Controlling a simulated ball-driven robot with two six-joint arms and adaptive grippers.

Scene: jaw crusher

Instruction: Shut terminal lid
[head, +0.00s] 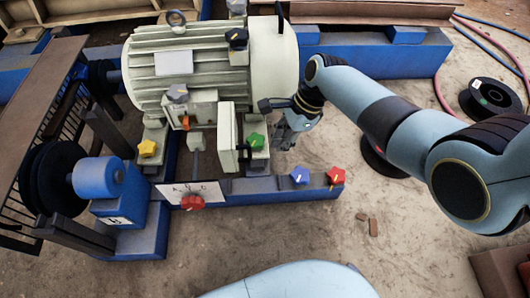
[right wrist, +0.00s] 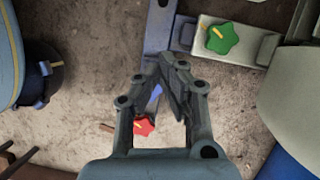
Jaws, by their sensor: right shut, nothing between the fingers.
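The cream motor (head: 205,55) has a terminal box (head: 190,112) on its near side, with an orange part showing in it. A cream flat panel (head: 227,136), which looks like the terminal lid, stands swung out to the right of the box, so the box is open. My right gripper (head: 284,136) is to the right of the panel, apart from it, beside the motor's right end. In the right wrist view its fingers (right wrist: 168,88) point away from the camera, shut and empty. A large pale surface (right wrist: 285,95) fills the right side there; I cannot tell which part it is. My left gripper is out of view.
Star knobs sit around the motor: green (head: 256,141), yellow (head: 148,148), blue (head: 300,175) and red (head: 335,177). A blue frame rail (head: 265,191) runs in front. A black reel (head: 490,97) lies at right. Sandy ground (head: 400,225) is mostly free at lower right.

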